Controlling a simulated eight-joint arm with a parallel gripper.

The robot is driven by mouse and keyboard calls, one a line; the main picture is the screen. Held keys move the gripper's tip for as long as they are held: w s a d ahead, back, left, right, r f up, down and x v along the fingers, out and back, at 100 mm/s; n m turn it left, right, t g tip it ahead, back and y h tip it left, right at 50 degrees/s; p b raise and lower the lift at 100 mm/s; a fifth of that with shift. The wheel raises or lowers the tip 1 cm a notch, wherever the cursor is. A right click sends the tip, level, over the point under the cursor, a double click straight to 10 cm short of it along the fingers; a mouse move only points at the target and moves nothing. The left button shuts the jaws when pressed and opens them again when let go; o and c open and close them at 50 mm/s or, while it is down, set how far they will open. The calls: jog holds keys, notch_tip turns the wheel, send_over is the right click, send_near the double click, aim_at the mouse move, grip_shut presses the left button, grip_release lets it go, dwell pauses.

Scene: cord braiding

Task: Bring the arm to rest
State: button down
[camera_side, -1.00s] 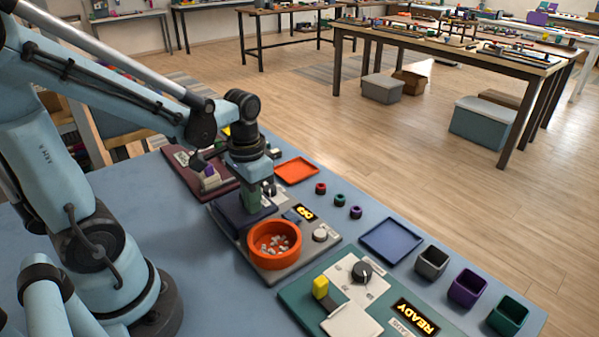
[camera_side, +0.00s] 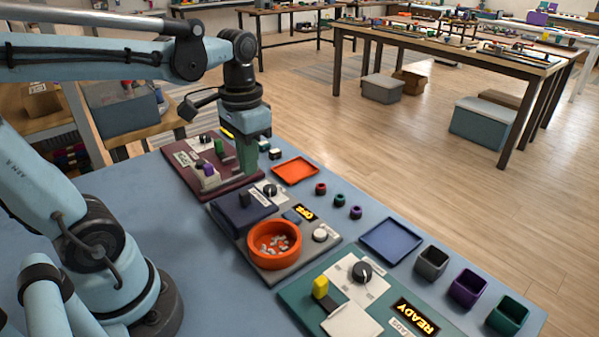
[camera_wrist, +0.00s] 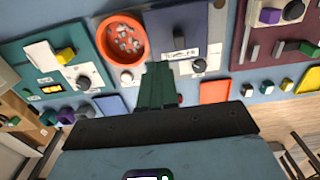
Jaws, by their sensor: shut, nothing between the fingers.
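My gripper (camera_side: 248,160) is shut and empty, its green fingers pointing down above the workbench (camera_side: 130,205) near the maroon panel. In the wrist view the shut green fingers (camera_wrist: 158,72) show in front of the grey station with the dark block. The arm above it is raised and reaches in from the left in the side view. The dark blue block (camera_side: 238,212) stands on the grey station, beside the orange bowl (camera_side: 273,240) of pale pieces. The display on that station reads OFF.
The maroon panel (camera_side: 180,170) with a purple-topped piece lies behind. The green panel (camera_side: 300,290) has a lit READY display. An orange tray (camera_side: 295,171), a blue tray (camera_side: 391,240), small coloured rings and several open boxes line the right side. The bench's left part is clear.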

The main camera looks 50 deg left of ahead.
jog(key=shift+r, duration=0.8)
